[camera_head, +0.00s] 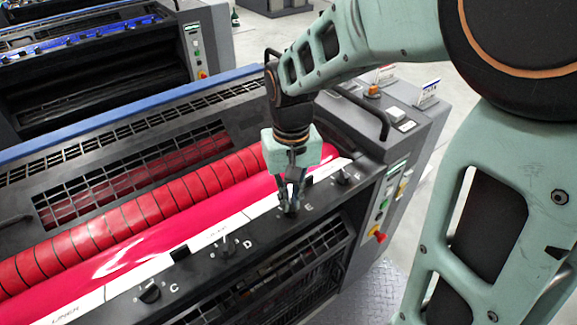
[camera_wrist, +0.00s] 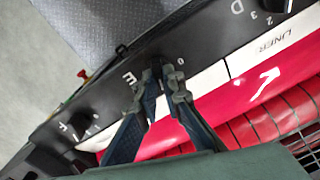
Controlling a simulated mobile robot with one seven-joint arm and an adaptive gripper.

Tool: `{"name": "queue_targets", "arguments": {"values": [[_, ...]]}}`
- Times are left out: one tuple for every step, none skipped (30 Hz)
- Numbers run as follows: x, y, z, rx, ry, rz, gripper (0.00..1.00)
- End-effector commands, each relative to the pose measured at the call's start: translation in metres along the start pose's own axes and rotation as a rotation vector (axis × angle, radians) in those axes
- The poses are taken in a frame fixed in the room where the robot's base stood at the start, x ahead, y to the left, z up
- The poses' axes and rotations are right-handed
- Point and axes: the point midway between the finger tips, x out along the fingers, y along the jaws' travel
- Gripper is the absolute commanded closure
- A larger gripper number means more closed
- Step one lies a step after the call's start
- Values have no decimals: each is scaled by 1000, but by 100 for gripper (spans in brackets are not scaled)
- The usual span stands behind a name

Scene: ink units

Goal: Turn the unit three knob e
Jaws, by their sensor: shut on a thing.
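The dark knob e (camera_head: 291,209) sits on the black front panel (camera_head: 255,232) beside the white letter E. It also shows in the wrist view, partly covered by the fingers, as a dark knob (camera_wrist: 157,66) between the E and a white 0. My gripper (camera_head: 290,203) reaches down from above with its fingers shut around knob e. In the wrist view the fingertips of my gripper (camera_wrist: 161,84) lie on either side of the knob. The knob's pointer is mostly hidden, so its setting cannot be read.
Knob D (camera_head: 226,247) and knob C (camera_head: 149,292) stand to the left, and knob F (camera_head: 343,175) to the right. The red ink roller (camera_head: 150,207) runs behind the panel. A dark handle (camera_head: 383,122) and a red stop button (camera_head: 381,237) are at the right end.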

Motion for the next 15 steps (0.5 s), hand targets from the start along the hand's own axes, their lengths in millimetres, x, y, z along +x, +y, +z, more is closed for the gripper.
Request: {"name": "queue_targets", "arguments": {"values": [[-1,0,0,-29,0,0,100],[-2,0,0,-49,0,0,100],[-2,0,0,-79,0,0,100],[-2,-1,0,-103,0,0,100],[-2,-1,0,-128,0,0,100],[-2,-1,0,-163,0,0,100],[-2,-1,0,-190,0,0,100],[-2,-1,0,-217,0,0,100],[-2,-1,0,-254,0,0,100],[-2,-1,0,-281,1,0,100],[-2,-2,0,-308,1,1,100],[-2,-2,0,-345,1,1,100],[-2,-2,0,-371,1,1,100],[-3,-2,0,-398,1,1,100],[-2,-2,0,-432,1,1,100]]}}
